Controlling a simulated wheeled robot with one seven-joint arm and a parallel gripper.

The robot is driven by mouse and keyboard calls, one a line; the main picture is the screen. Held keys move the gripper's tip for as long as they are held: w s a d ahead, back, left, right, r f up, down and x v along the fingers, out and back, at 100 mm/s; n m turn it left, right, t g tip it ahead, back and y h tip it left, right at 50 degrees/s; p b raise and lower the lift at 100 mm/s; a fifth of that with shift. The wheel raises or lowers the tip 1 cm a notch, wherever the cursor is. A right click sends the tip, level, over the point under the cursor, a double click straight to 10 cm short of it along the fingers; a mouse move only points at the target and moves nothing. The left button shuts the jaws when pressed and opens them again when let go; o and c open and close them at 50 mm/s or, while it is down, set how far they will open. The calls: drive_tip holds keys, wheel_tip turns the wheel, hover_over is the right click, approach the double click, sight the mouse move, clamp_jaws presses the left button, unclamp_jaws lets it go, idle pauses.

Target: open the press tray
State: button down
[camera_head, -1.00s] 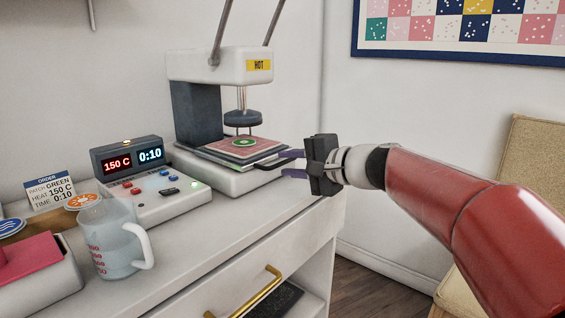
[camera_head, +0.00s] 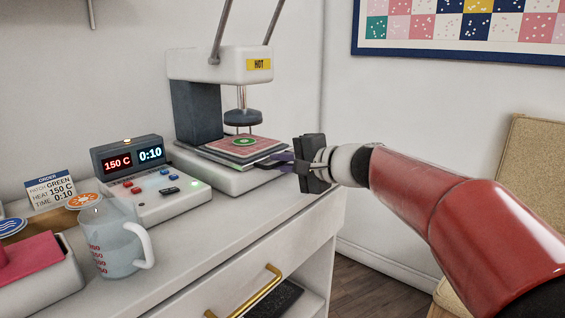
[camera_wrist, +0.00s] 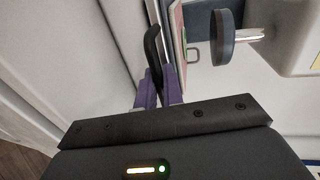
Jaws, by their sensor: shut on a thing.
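The heat press (camera_head: 205,100), a white and dark machine with a yellow HOT label, stands on the cabinet top in the head view. Its tray (camera_head: 222,151) lies under the round dark press head (camera_head: 242,118) and bears a pink piece with a green round patch (camera_head: 244,141). The tray's black handle (camera_wrist: 153,48) shows in the wrist view. My gripper (camera_head: 283,163) is at the front right of the tray, its purple fingers shut on the handle; its fingertips also show in the wrist view (camera_wrist: 159,88). The body of my gripper hides part of the handle.
A control box (camera_head: 150,185) reading 150 C and 0:10 stands left of the press. A measuring jug (camera_head: 113,243), an order card (camera_head: 50,190) and a bin with pink cloth (camera_head: 30,265) are farther left. A drawer with a brass handle (camera_head: 258,292) is below.

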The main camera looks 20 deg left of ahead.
drive_tip(key=f+b+v, duration=0.1)
drive_tip(key=b+v, duration=0.1)
drive_tip(key=v, duration=0.4)
drive_tip(key=f+b+v, duration=0.1)
drive_tip(key=b+v, duration=0.2)
drive_tip(key=v, duration=0.4)
drive_tip(key=shift+s+d+f+b, duration=0.15)
drive_tip(key=shift+d+f+b, duration=0.2)
drive_tip(key=shift+d, duration=0.05)
drive_tip(key=c, duration=1.6)
unclamp_jaws()
drive_tip(key=shift+c, duration=0.2)
drive_tip(key=v, duration=0.7)
drive_tip(key=shift+d, duration=0.35)
drive_tip(key=shift+s, duration=0.15)
